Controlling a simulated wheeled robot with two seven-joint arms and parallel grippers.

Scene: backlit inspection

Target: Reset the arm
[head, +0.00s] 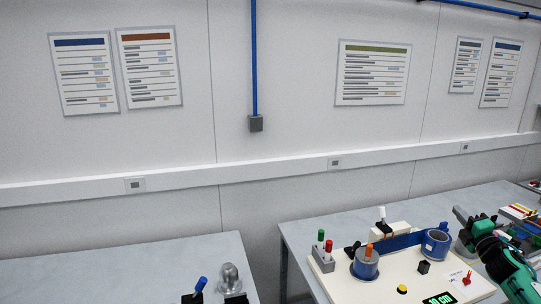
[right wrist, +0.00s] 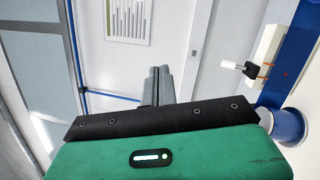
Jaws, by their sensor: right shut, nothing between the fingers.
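My right arm, green and black, comes in from the lower right in the head view. My right gripper (head: 460,214) is above the right-hand bench, near the blue cup at the back of the white board. In the right wrist view the two grey fingers (right wrist: 157,82) lie together, shut with nothing between them. They point toward the wall and away from the bench items.
A gap separates the left bench (head: 120,270). A silver dome (head: 229,278) stands there.

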